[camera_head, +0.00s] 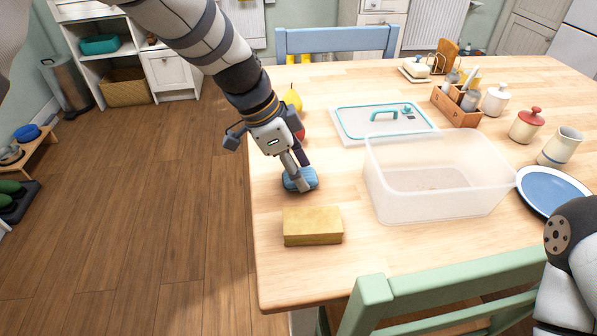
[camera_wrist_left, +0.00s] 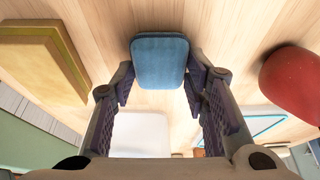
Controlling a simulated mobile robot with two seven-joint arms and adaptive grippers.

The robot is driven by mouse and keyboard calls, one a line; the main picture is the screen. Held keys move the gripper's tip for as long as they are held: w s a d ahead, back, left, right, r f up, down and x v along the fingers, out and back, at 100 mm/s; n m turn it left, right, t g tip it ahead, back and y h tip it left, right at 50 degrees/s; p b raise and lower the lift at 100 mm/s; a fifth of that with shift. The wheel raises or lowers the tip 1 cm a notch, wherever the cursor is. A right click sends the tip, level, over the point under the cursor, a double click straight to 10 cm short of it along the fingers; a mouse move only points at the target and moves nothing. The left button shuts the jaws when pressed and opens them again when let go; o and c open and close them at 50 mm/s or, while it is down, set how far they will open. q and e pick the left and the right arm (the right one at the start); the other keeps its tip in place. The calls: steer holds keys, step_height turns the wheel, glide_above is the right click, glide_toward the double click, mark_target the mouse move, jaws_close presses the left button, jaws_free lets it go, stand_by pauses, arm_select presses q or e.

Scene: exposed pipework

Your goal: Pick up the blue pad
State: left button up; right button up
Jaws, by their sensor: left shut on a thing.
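The blue pad (camera_head: 300,179) is a small rounded blue block near the left edge of the wooden table. My left gripper (camera_head: 297,176) reaches down to it from above and is shut on it. In the left wrist view the blue pad (camera_wrist_left: 160,62) sits between the two fingertips (camera_wrist_left: 160,80), with the table behind it. I cannot tell whether the pad still touches the table. My right gripper is out of view; part of my right arm shows at the lower right in the head view.
A yellow sponge-like block (camera_head: 312,226) lies just in front of the pad. A clear open container (camera_head: 436,200) stands to the right, with its teal-handled lid (camera_head: 360,129) behind. A red fruit (camera_wrist_left: 292,80) and a yellow pear (camera_head: 292,98) are near the gripper. A blue plate (camera_head: 553,190) is at right.

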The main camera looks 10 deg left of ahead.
arm_select(q)
step_height(320, 180, up, 3)
steer(key=shift+w+f, duration=0.1)
steer(key=s+d+r+p, duration=0.3)
steer(key=s+d+r, duration=0.5)
steer(key=s+r, duration=0.2)
steer(key=shift+s, duration=0.9)
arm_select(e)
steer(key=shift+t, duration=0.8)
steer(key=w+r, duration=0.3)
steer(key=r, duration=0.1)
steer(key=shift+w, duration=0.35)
arm_select(q)
steer(key=shift+o, duration=1.2)
steer(key=shift+a, duration=0.1)
steer(key=c, duration=0.3)
